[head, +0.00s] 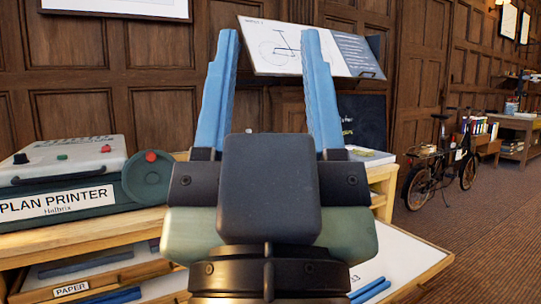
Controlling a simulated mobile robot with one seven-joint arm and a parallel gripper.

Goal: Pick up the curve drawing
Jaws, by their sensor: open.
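My gripper (269,40) is in the middle of the head view. Its two blue fingers point up and away from me, spread wide, with nothing between them that I can see it hold. I cannot make out a sheet that is clearly the curve drawing. A tilted board with a bicycle drawing (270,58) stands behind the fingers, and the fingers cover parts of it. A white sheet or panel (397,262) lies at the lower right, partly hidden by my gripper.
A plan printer (62,205) with a red knob stands on a wooden table at the left, above a drawer labelled paper (71,290). Blue rods (370,290) lie at the lower right. A bicycle (437,165) stands at the right, with open floor before it.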

